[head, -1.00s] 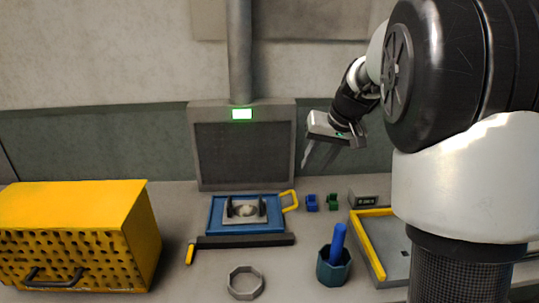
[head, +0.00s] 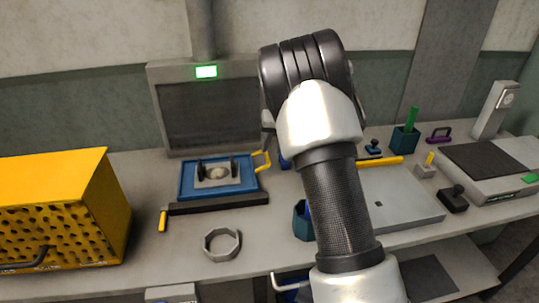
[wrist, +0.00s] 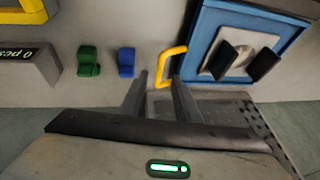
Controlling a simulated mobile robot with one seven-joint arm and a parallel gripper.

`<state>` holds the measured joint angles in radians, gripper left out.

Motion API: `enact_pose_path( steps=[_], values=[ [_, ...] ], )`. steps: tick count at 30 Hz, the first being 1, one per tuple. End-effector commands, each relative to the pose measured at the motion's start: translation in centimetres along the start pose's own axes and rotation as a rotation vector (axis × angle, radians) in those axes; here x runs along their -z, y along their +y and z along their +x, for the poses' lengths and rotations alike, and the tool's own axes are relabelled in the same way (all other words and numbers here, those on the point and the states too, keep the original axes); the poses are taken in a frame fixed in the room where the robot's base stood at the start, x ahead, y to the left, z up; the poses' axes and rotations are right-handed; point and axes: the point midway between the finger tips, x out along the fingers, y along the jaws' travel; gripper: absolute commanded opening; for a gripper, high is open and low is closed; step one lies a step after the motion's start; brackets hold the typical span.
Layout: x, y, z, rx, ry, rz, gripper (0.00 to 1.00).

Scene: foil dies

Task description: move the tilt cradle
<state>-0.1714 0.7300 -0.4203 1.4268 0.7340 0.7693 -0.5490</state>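The tilt cradle appears to be the blue frame (head: 190,181) with a grey plate, two black upright pads and a yellow handle (head: 262,161) on its right side. It sits in front of the grey screened panel. In the wrist view the blue frame (wrist: 207,22) is at the upper right, its yellow handle (wrist: 172,62) reaching toward my gripper (wrist: 160,77). My gripper is open and empty. Its fingertips show close to the handle's near end; I cannot tell whether they touch it. In the head view my arm hides the gripper.
A dark bar (head: 218,200) lies in front of the frame. A yellow perforated box (head: 60,205) stands left, a grey octagonal ring (head: 222,244) in front. Small green (wrist: 89,62) and blue (wrist: 126,62) blocks lie near the handle. A teal cup (head: 302,220) is partly behind my arm.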

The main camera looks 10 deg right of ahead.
Motion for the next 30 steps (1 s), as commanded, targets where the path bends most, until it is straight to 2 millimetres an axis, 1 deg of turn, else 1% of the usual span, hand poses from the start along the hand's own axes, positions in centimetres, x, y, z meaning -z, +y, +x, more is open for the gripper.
enact_pose_path(
  steps=[1,3,6,9,13,20,25,26,30],
  values=[
    [-0.1,0.0,1.2,-0.001,-0.002,0.0,0.29],
    [-0.1,0.1,2.3,-0.001,-0.001,0.001,0.29],
    [0.0,0.1,3.6,-0.001,0.0,0.0,0.29],
    [0.0,0.1,4.4,-0.001,0.0,0.001,0.29],
    [0.0,0.0,4.8,0.0,0.001,0.001,0.29],
    [0.0,0.0,4.9,0.0,0.001,0.001,0.29],
    [0.0,0.0,4.9,0.0,0.001,0.001,0.02],
    [0.0,0.0,4.9,0.0,0.001,0.001,0.0],
    [0.0,0.0,4.9,0.0,0.001,0.001,0.0]
  ],
)
